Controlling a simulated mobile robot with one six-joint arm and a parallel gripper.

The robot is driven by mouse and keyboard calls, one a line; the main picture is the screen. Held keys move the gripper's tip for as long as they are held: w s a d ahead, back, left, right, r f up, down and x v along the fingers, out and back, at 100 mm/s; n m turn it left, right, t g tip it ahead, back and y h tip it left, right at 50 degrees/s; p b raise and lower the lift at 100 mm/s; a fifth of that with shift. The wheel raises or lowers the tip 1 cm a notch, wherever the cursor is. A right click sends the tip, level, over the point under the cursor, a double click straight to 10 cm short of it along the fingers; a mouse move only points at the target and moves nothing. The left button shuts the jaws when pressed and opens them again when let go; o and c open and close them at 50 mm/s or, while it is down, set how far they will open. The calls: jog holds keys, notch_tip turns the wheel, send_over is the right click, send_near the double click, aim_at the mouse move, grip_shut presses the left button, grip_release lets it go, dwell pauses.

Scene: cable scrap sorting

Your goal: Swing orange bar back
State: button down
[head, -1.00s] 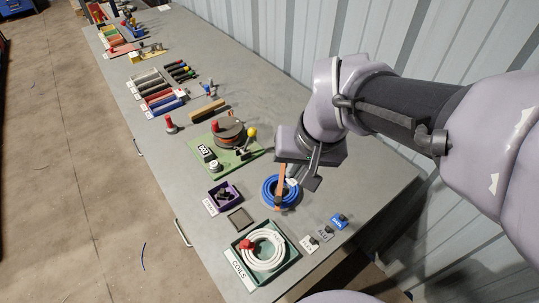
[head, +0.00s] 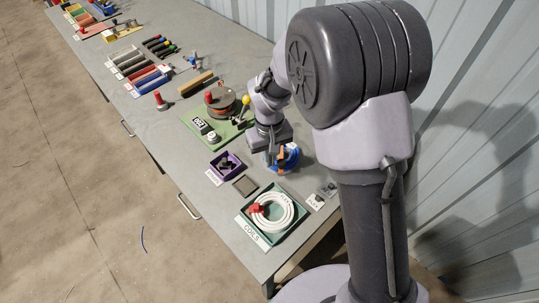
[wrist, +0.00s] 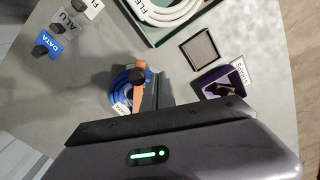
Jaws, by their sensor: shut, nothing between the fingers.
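The orange bar (wrist: 139,92) has a black knob near one end and lies across a blue cable coil (wrist: 121,92) with a white tag. In the head view a short piece of the orange bar (head: 282,154) shows over the blue coil (head: 291,160). My gripper (wrist: 156,88) is shut and empty. In the wrist view its grey fingers stand close along the right side of the bar; I cannot tell whether they touch it. In the head view my gripper (head: 270,156) is low at the coil's left side. My gripper's body hides part of the coil in the wrist view.
A green tray (head: 275,238) with a white coil stands in front. A purple bin (head: 238,168) and a grey square plate (head: 245,190) lie to the left. A green board (head: 190,123) with a yellow-knobbed lever stands behind. Label blocks (wrist: 46,44) lie beside the coil.

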jog(key=d, duration=0.7)
jog(key=shift+w+d+f+p, duration=0.25)
jog(key=shift+w+d+p, duration=0.05)
jog(key=shift+d+p, duration=0.05)
jog(key=d, duration=0.1)
jog(key=w+d, duration=0.1)
jog(key=d, duration=0.1)
jog(key=w+d+p, duration=0.1)
jog(key=d, duration=0.1)
jog(key=shift+w, duration=0.15)
jog(key=shift+w+d, duration=0.45)
jog(key=shift+d, duration=0.1)
jog(key=shift+s+a, duration=0.3)
notch_tip(320, 180, up, 6)
jog(key=p, duration=0.5)
